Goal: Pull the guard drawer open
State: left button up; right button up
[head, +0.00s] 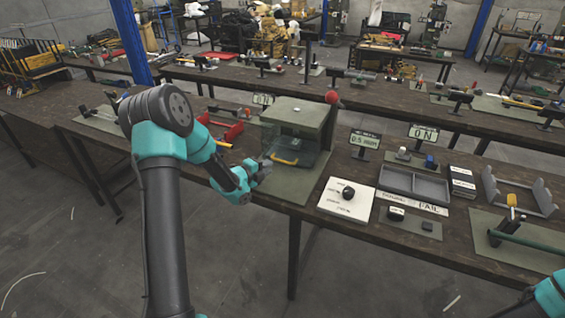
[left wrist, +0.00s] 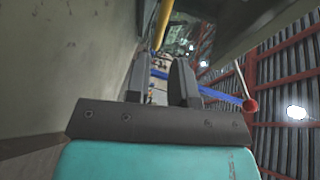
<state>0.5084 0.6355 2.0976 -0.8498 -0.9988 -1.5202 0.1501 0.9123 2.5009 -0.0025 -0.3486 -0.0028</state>
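The rivet press (head: 298,114) is a grey-green box on a green mat, with a red ball (head: 332,97) on its lever. The guard drawer shows as a clear panel with a yellow handle (head: 285,161) low on the press's front. My left gripper (head: 265,167) is just left of the handle, near the press's front left corner. In the left wrist view its two fingers (left wrist: 160,85) are apart with nothing between them, and the yellow handle (left wrist: 163,24) lies beyond the tips. My right gripper is out of view.
A red tray (head: 220,128) stands left of the press. A white board with a black knob (head: 348,191), a "0.5 mm" style sign (head: 364,140) and a grey two-part tray (head: 413,185) stand to the right. Open floor lies in front of the table.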

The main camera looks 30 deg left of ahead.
aim_at(283, 161)
pick_arm(q)
jog(key=x, duration=0.8)
jog(key=shift+w+f, duration=0.1)
jog(key=shift+w, duration=0.2)
grip_shut()
jog(key=shift+d, duration=0.1)
